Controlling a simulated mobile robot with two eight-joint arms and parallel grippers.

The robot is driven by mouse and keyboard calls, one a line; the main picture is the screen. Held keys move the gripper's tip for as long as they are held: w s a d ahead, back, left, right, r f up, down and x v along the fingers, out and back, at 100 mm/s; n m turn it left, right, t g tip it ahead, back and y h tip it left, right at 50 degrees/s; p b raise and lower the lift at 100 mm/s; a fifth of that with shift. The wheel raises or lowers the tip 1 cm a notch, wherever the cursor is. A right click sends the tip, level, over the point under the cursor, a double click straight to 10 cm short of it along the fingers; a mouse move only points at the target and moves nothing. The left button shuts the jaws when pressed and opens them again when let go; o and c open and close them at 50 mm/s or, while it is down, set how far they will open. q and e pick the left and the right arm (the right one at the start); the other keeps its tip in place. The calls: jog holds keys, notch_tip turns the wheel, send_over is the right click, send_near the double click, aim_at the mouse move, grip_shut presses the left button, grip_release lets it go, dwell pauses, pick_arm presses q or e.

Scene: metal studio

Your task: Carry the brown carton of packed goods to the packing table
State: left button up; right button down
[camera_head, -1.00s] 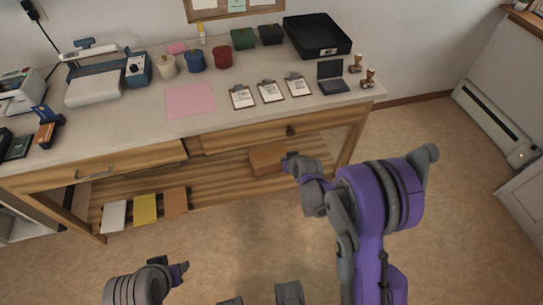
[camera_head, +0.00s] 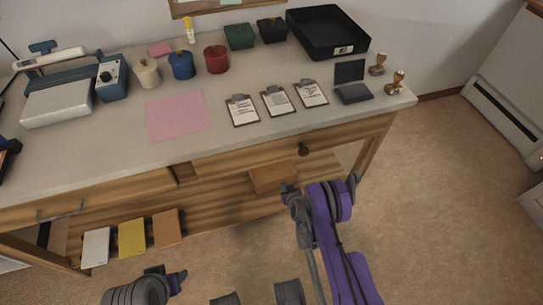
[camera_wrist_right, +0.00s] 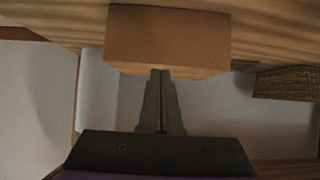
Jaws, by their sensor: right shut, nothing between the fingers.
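The brown carton (camera_head: 272,178) sits low under the worktop, on the slatted shelf at its right part. It also shows large in the right wrist view (camera_wrist_right: 168,42). My right gripper (camera_head: 291,192) is shut and empty, its fingertips pointing at the carton's near face, close to it; I cannot tell if they touch. The closed fingers show in the right wrist view (camera_wrist_right: 160,75). My left gripper (camera_head: 178,277) is low in the head view, away from the carton; its jaw state is unclear. The wooden table (camera_head: 235,135) with a pale top fills the middle; I cannot tell whether it is the packing table.
The tabletop holds a pink sheet (camera_head: 178,115), several clipboards (camera_head: 277,101), lidded pots (camera_head: 181,65), a black tray (camera_head: 328,34) and stamps (camera_head: 394,82). White, yellow and brown flat items (camera_head: 131,238) stand at the lower shelf's left. Floor at right is clear.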

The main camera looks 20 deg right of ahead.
aim_at(276, 168)
jog(key=shift+w+f, duration=0.1)
jog(key=shift+w, duration=0.35)
jog(key=w+b, duration=0.1)
jog(key=w, duration=0.2)
jog(key=w+b, duration=0.1)
jog(key=w, duration=0.3)
jog(key=w+b, duration=0.1)
jog(key=w, duration=0.3)
jog(key=shift+w+a+f, duration=0.2)
jog(key=shift+f, duration=0.4)
jog(key=shift+s, duration=0.1)
